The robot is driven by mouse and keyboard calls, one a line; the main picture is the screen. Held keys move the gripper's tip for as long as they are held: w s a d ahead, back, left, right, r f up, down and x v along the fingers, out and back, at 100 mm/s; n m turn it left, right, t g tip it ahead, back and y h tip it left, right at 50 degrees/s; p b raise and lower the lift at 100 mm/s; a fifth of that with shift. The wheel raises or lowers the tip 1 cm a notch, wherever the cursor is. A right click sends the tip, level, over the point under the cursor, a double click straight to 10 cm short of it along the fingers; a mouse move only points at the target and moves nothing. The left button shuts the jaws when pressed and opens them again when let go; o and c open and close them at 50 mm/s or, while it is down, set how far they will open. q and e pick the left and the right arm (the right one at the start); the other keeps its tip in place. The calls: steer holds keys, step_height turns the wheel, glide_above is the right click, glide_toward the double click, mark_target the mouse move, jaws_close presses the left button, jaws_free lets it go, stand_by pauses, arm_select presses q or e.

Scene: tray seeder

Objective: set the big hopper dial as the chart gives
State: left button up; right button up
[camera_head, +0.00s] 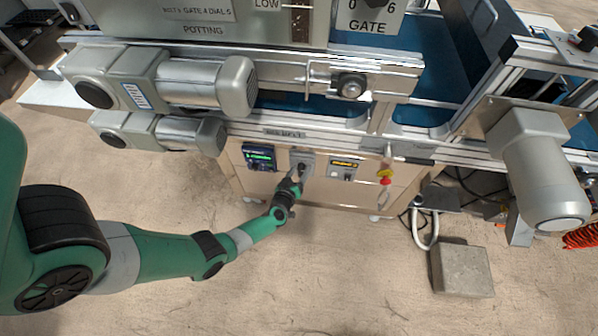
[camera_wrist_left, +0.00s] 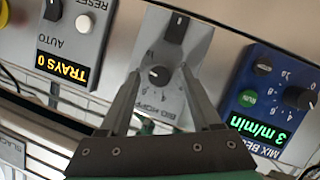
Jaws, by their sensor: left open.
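The big hopper dial (camera_wrist_left: 157,76) is a small dark round knob with a white mark, on a light grey plate lettered "BIG HOPP", shown upside down in the left wrist view. My left gripper (camera_wrist_left: 160,71) is open, with its fingers on either side of the dial in that view. Contact cannot be told. In the head view the left gripper (camera_head: 297,174) is at the cabinet front and hides much of the dial plate. My right gripper is out of view.
A black switch (camera_wrist_left: 177,28) shares the dial's plate. A blue mix belt box (camera_wrist_left: 262,105) reads 3 m/min, and a grey box (camera_wrist_left: 72,40) reads TRAYS 0. A red-and-yellow emergency stop (camera_head: 385,178) is to the right. Motors (camera_head: 205,85) overhang the panel. Open floor lies in front.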

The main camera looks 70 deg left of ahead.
arm_select(q)
steer(key=shift+s+d+r, duration=0.1)
steer(key=shift+d+r, duration=0.05)
steer(key=p+v, duration=0.7)
steer(key=v, duration=0.4)
steer(key=shift+s, duration=0.1)
